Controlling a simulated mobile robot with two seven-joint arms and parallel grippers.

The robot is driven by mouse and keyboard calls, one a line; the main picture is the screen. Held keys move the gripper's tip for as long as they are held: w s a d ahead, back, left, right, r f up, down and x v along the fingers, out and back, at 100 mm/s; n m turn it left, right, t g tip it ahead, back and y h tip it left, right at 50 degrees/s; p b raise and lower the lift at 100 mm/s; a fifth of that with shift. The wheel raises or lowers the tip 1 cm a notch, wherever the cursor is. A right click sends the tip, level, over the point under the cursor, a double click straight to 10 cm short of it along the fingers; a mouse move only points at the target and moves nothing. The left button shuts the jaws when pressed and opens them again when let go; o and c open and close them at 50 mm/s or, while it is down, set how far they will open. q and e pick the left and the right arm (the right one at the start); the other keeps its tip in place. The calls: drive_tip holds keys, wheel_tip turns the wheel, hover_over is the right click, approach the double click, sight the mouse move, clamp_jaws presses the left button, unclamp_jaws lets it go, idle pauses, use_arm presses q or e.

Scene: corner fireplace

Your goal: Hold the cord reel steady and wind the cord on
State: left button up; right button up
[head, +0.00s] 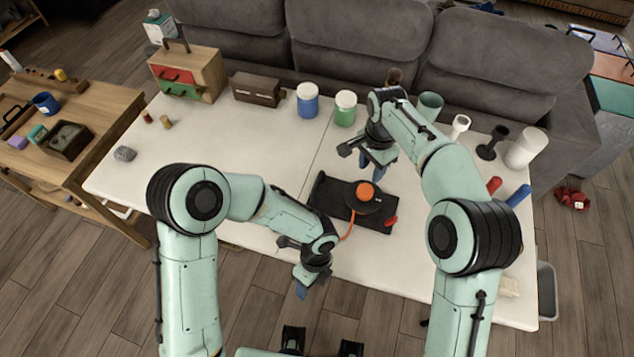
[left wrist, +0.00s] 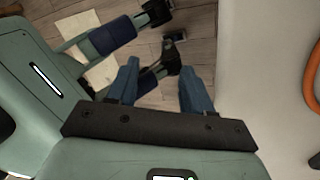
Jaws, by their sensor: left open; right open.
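The cord reel (head: 363,204) is a dark disc with an orange knob (head: 365,190) on top. It sits on a black base (head: 330,193) at the table's middle front. An orange cord (head: 347,232) hangs from the reel's front edge; an orange curve, likely this cord, shows at the right edge of the left wrist view (left wrist: 310,75). My right gripper (head: 377,166) is open and empty, above and behind the reel. My left gripper (head: 302,288) is open and empty at the front table edge, left of the cord; its blue fingers point at the floor in the left wrist view (left wrist: 155,88).
The white table (head: 220,165) has a blue jar (head: 307,102), a green jar (head: 345,110) and a brown box (head: 257,90) at the back. Cups and a white cylinder (head: 525,148) stand at the right. A grey sofa (head: 340,40) lies behind. The table's left middle is mostly clear.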

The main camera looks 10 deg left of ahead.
use_arm(q)
drive_tip(key=w+r+m+t, duration=0.5)
drive_tip(key=w+r+m, duration=0.25)
drive_tip(key=w, duration=0.55)
drive_tip(key=m+t, duration=0.3)
drive_tip(key=m, duration=0.4)
approach(315, 189)
drive_tip(key=x, duration=1)
drive_tip(key=shift+w+f, duration=0.1)
drive_tip(key=shift+f, duration=0.25)
